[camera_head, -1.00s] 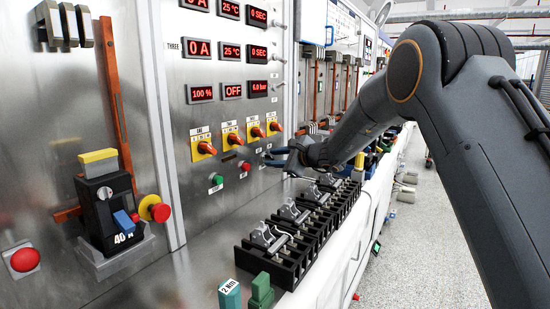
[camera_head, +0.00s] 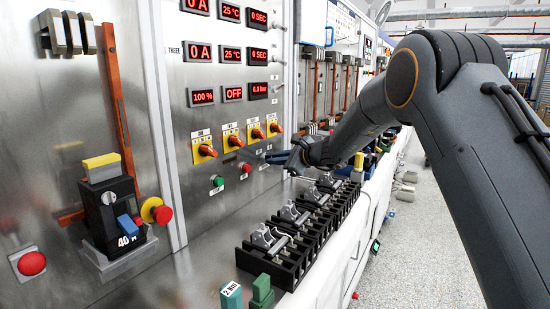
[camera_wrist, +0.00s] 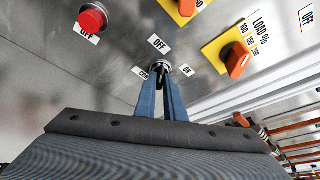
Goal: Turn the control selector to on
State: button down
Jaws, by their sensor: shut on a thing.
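In the wrist view, the control selector (camera_wrist: 161,72) is a small dark knob with a light collar on the metal panel. An OFF label sits above it, an ON label to its right and another small label to its left. My gripper's two blue fingers (camera_wrist: 161,88) are shut on the knob, tips at the panel. The fingers hide part of the knob, and I cannot tell exactly which label it points at. In the head view, my gripper (camera_head: 274,157) is at the panel, just right of the red button, and the selector is hidden or too small to see.
Orange rotary switches on yellow plates (camera_head: 203,146) are above and left of my gripper. A red button (camera_head: 246,167) and a green button (camera_head: 218,181) sit to its left. Black terminal blocks (camera_head: 290,241) with metal levers stand on the ledge below.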

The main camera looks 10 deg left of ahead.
jog(key=shift+w+d+m+g+y+b, duration=0.15)
jog(key=shift+m+g+y+b, duration=0.3)
jog(key=shift+m+g, duration=1.05)
jog(key=shift+w+m+g+y+b, duration=0.35)
jog(key=shift+m+g, duration=0.5)
jog(key=shift+m, duration=1.4)
jog(key=shift+w+d+m+g+y+b, duration=0.1)
jog(key=shift+m+g+y+b, duration=0.45)
jog(key=shift+m+g, duration=0.95)
jog(key=shift+m+t, duration=0.35)
jog(key=shift+m, duration=0.1)
jog(key=c, duration=1.8)
grip_release()
jog(key=shift+c, duration=0.2)
